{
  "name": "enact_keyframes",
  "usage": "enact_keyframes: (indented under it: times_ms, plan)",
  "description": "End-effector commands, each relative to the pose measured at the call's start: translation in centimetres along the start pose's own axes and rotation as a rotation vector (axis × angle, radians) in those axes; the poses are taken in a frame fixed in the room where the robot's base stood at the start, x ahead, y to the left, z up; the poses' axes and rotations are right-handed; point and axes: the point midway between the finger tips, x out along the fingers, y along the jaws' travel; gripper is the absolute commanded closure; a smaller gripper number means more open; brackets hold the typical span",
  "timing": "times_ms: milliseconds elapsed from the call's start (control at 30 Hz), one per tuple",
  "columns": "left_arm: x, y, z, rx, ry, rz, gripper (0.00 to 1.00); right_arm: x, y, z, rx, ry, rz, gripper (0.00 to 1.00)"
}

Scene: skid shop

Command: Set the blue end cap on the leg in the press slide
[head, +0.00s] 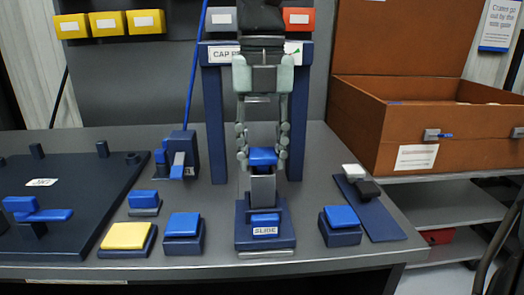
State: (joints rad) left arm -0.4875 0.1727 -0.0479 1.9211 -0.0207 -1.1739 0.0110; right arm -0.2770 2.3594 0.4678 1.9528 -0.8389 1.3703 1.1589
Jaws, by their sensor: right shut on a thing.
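My right gripper (263,152) reaches down from the top of the head view in front of the press. Its two fingers are shut on the blue end cap (262,158), one on each side. The cap is directly over the upper end of the grey leg (263,187), which stands in the press slide (246,237). I cannot tell whether cap and leg touch. The slide is dark blue, carries a "SLIDE" label and has a blue block (265,218) at its front. The press frame (214,125) stands behind, its sign partly hidden by my arm. My left gripper is out of view.
Blue-topped blocks (183,224) and (342,217) flank the slide. A yellow-topped block (126,236) and a dark fixture board (70,185) are left. An open brown crate (385,135) stands right, behind a dark strip (383,218). Yellow bins (108,24) hang at back left.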

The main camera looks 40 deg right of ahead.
Motion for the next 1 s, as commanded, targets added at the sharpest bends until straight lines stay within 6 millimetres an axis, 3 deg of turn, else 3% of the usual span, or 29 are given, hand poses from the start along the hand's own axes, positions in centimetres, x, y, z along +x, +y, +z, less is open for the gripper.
enact_keyframes:
  times_ms: [467, 500, 667, 900, 1000]
  plan:
    - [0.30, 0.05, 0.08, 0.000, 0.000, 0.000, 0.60, 0.30, 0.00, 0.01, 0.000, 0.000, 0.000, 0.83]
    - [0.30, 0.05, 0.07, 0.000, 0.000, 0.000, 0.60, 0.30, 0.00, 0.01, 0.000, 0.000, 0.000, 0.61]
    - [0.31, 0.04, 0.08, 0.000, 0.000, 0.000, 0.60, 0.30, 0.00, 0.01, 0.001, 0.000, 0.000, 0.41]
    - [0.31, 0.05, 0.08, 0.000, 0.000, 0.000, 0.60, 0.31, -0.01, 0.01, 0.001, 0.000, 0.000, 0.38]
    - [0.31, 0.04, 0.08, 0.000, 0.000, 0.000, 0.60, 0.32, -0.01, 0.01, 0.001, 0.000, 0.000, 0.26]
